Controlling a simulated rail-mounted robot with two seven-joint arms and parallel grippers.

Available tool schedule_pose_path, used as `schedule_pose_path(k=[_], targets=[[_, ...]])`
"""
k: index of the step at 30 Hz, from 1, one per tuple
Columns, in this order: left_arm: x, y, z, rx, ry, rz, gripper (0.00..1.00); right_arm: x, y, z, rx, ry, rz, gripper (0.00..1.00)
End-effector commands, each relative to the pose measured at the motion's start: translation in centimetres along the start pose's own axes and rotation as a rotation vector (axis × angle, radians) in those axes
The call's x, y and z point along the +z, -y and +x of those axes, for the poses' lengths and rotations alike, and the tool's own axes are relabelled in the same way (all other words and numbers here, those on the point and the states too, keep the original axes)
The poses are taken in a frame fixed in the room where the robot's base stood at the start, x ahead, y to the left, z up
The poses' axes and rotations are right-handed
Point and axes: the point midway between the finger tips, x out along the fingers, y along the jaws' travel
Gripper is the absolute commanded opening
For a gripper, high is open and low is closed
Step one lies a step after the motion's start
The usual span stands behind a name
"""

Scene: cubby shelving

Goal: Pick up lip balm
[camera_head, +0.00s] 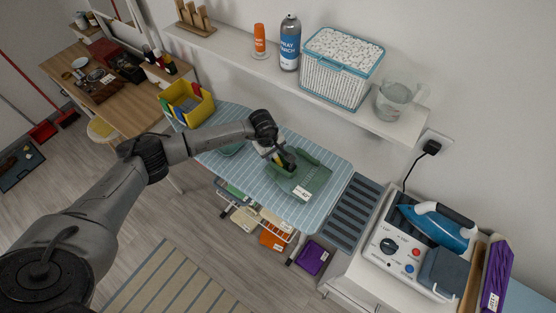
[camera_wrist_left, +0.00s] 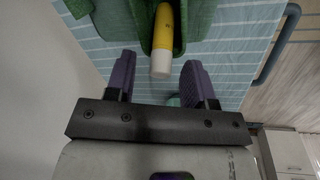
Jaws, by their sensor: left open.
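The lip balm (camera_wrist_left: 163,30) is a yellow tube with a white end, seen in the left wrist view at the top middle. It lies on or in a fold of green cloth (camera_wrist_left: 202,20). My left gripper (camera_wrist_left: 160,72) is open, with one purple finger on each side of the tube's white end and a gap to both. In the head view my left gripper (camera_head: 282,158) is over the green cloth item (camera_head: 313,179), which has a white tag, on the ironing board. I cannot clearly make out the lip balm there. My right gripper is not in view.
The striped ironing board (camera_head: 335,165) has bare room around the cloth. A yellow bin (camera_head: 207,108) stands at its far left end. A wall shelf (camera_head: 240,58) holds a spray can (camera_head: 290,45), basket (camera_head: 324,85) and jug (camera_head: 394,100). An iron (camera_head: 440,226) stands at right.

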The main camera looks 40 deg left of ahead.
Motion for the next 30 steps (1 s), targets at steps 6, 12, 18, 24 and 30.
schedule_pose_path(k=[6,12,18,24,30], targets=[[-0.01,-0.01,0.01,0.001,0.0,0.0,0.47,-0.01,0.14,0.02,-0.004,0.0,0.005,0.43],[-0.02,-0.01,-0.01,0.001,0.0,0.0,0.28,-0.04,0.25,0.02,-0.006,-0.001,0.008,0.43],[-0.03,-0.02,-0.02,0.001,0.0,0.0,0.09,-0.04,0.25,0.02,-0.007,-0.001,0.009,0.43],[-0.03,-0.03,-0.03,0.001,0.0,0.0,0.0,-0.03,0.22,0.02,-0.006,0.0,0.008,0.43],[-0.06,-0.1,-0.28,0.002,-0.001,0.0,0.0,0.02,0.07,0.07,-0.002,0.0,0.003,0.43]])
